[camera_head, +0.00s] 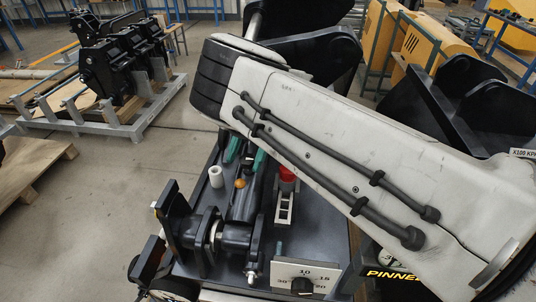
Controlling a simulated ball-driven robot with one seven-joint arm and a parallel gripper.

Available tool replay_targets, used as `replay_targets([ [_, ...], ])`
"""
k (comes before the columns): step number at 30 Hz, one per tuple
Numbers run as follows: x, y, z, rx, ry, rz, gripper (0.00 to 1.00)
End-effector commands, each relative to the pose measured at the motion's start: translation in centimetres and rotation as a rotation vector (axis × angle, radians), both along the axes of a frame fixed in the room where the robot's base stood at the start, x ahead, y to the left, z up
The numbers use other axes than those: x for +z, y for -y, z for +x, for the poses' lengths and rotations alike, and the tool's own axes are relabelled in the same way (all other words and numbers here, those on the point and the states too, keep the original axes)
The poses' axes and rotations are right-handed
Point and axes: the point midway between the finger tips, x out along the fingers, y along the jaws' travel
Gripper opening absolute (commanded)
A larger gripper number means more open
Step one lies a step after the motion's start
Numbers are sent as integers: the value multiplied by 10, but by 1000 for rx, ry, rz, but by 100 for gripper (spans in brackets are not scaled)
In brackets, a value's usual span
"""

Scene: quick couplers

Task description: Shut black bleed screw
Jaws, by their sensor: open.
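The black bleed screw cannot be told apart for sure among the dark fittings on the black bench. A black coupler assembly (237,237) with a cylinder and flanges stands at the bench's front left. A small silver-tipped fitting (252,275) shows at its front. My gripper (246,158) seems to be the dark part with two teal strips below my arm, above the rear of the bench. The strips stand apart, so it looks open, and I see nothing held. My pale arm crosses the picture and hides much of the bench's right side and rear.
A plate with a black dial knob (303,286) and printed numbers sits at the front edge. An orange knob (240,183), a white cylinder (215,176) and a red part (287,175) stand behind the coupler. Large black attachments (470,100) stand right.

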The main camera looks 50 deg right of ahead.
Motion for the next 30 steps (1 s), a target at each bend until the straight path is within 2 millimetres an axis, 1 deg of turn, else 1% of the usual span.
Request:
replay_targets([
  [2,15,0,1,-1,4,0,65],
  [8,42,-5,-22,-3,2,0,65],
  [14,75,-10,-49,-3,4,1,65],
  [24,100,-22,-108,-2,1,3,65],
  [27,106,-24,-121,-2,2,2,65],
  [30,110,-25,-131,-1,0,1,65],
])
